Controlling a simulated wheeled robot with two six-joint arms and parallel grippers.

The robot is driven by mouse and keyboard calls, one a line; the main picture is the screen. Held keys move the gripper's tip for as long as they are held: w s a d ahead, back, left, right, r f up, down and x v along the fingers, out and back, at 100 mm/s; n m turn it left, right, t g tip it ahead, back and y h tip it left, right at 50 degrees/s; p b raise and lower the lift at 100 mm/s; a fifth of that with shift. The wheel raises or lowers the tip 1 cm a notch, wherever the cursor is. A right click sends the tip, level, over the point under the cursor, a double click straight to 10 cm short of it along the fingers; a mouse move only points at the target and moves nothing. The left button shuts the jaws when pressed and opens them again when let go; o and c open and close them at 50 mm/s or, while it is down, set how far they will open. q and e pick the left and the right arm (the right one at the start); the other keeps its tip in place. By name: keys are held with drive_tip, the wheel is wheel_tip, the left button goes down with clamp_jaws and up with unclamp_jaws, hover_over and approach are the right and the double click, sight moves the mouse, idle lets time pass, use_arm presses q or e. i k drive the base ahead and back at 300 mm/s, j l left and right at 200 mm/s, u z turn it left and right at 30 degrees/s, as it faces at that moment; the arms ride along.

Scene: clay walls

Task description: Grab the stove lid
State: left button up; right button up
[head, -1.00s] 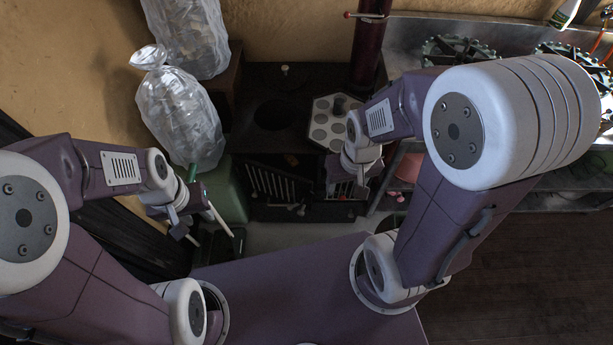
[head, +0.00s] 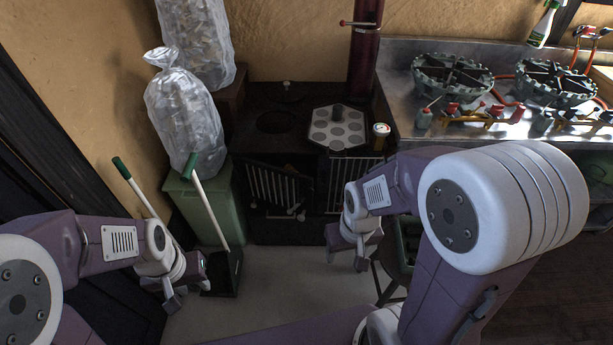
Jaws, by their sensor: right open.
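The dark stove (head: 245,140) stands against the back wall, with a round dark opening (head: 275,122) in its top. What looks like the stove lid, a dark disc with a small pale knob (head: 286,86), lies behind that opening. My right gripper (head: 346,260) is open and empty, in front of the stove and lower in the picture, well apart from the lid. My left gripper (head: 184,296) hangs at the lower left, away from the stove. Its jaws are too unclear to tell their opening.
A hexagonal pan with round wells (head: 338,115) and a small jar (head: 381,130) sit on the stove's right. A stovepipe (head: 364,60) rises behind. A metal counter (head: 405,115) holds burners. A green bin (head: 190,200) with a bag and a broom and dustpan (head: 222,280) stand left.

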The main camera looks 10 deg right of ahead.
sight(285, 91)
drive_tip(key=i+z, duration=0.25)
drive_tip(key=i, duration=0.4)
drive_tip(key=i+j+z, duration=0.2)
drive_tip(key=i, duration=0.4)
drive_tip(key=i+j, duration=0.05)
